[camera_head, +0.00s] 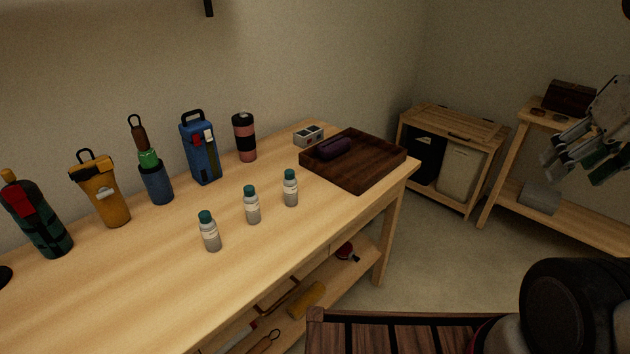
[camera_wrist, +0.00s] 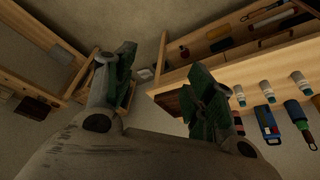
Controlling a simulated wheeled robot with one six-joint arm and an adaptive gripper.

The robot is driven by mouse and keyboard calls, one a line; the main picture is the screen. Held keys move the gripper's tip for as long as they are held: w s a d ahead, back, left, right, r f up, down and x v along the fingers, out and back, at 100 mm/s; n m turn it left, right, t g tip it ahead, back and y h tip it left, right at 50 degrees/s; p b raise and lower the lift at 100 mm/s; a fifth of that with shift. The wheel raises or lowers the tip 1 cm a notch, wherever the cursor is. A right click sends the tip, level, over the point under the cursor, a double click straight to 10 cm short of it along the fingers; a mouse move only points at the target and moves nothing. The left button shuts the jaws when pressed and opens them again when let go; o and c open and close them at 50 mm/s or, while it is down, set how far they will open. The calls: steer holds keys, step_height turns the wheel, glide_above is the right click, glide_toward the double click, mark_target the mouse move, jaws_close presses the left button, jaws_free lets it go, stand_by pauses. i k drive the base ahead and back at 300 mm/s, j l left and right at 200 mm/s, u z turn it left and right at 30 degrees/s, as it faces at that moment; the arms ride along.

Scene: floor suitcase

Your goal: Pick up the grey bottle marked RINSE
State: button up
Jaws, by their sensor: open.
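Three small grey bottles with teal caps and pale labels stand upright in a slanting row on the wooden table: a left one (camera_head: 210,236), a middle one (camera_head: 252,208) and a right one (camera_head: 290,191). The label print is too small to read, so I cannot tell which is marked RINSE. They also show at the right of the wrist view, as bottles (camera_wrist: 239,96), (camera_wrist: 267,91) and (camera_wrist: 298,82). My gripper (camera_head: 588,163) is at the far right of the head view, well away from the table. Its fingers (camera_wrist: 160,72) are spread, with nothing between them.
Behind the bottles stand a plaid flask (camera_head: 42,225), yellow holder (camera_head: 104,194), blue-and-green bottle (camera_head: 156,181), blue case (camera_head: 203,153) and pink tumbler (camera_head: 244,143). A dark wooden tray (camera_head: 370,171) holds a purple pouch (camera_head: 334,148). The table front before the bottles is clear.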

mark_target(289, 182)
steer(key=i+u, duration=0.15)
steer(key=u, duration=0.3)
steer(key=i+u, duration=0.2)
steer(key=u, duration=0.2)
steer(key=i+l+u, duration=0.1)
steer(key=u, duration=0.35)
